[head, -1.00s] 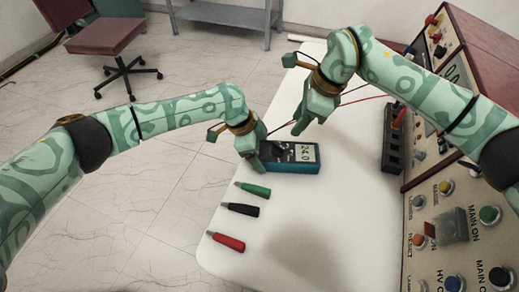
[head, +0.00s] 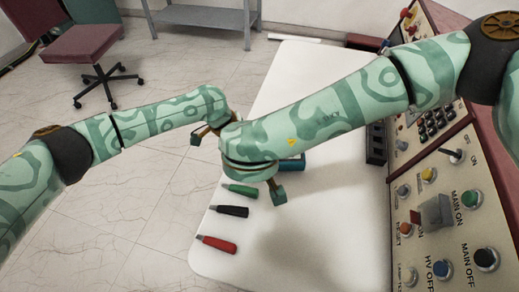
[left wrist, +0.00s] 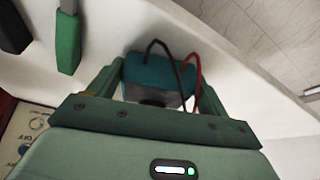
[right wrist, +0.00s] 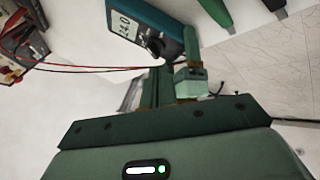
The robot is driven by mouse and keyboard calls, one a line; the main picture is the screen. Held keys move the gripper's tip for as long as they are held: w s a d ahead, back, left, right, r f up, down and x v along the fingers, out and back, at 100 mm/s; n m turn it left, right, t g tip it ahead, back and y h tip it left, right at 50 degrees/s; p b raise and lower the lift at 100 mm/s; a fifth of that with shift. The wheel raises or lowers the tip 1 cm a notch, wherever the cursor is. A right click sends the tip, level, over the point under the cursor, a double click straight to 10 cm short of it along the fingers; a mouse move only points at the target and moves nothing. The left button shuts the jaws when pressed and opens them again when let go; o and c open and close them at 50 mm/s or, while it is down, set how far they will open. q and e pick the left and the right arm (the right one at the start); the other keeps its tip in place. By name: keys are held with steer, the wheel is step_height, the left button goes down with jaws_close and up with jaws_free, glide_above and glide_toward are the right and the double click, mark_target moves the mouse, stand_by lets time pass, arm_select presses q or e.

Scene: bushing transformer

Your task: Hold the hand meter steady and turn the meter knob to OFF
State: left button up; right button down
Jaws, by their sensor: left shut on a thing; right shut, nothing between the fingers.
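The teal hand meter (right wrist: 172,27) shows its display and dark round knob (right wrist: 155,46) in the right wrist view. In the head view my right arm hides most of it; a teal end (head: 293,164) shows. My left gripper (left wrist: 155,82) is shut on the meter, with a finger on each side of its end in the left wrist view. My right gripper (right wrist: 158,70) is shut and empty, its fingertips close to the knob; I cannot tell whether they touch it.
Green (head: 240,190), black (head: 230,211) and red (head: 216,244) probes lie on the white table (head: 310,235). Red and black leads (right wrist: 85,68) run from the meter. A control panel (head: 430,220) stands along the table's right side. The front tabletop is clear.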

steer(key=x, duration=0.9)
steer(key=shift+w+f, duration=0.15)
